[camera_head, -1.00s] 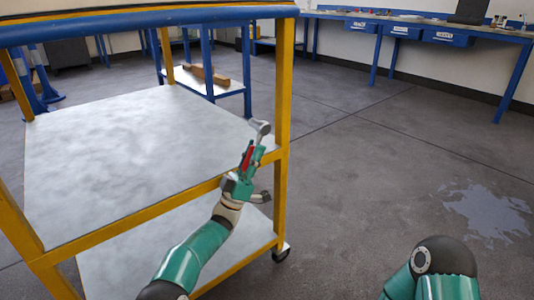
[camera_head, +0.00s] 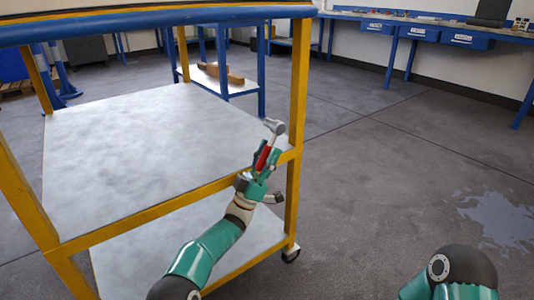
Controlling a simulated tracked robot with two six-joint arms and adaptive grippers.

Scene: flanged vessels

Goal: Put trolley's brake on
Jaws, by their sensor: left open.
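The trolley (camera_head: 150,219) has a yellow frame, grey shelves and a blue top rim, and fills the left half of the head view. One caster (camera_head: 291,253) shows at the foot of its near right post; no brake lever can be made out on it.
A blue table (camera_head: 262,60) with a low shelf holding a brown block (camera_head: 215,74) stands behind the trolley. A blue workbench (camera_head: 440,30) with drawers lines the back right. The grey floor right of the trolley is clear, with a pale patch (camera_head: 497,215).

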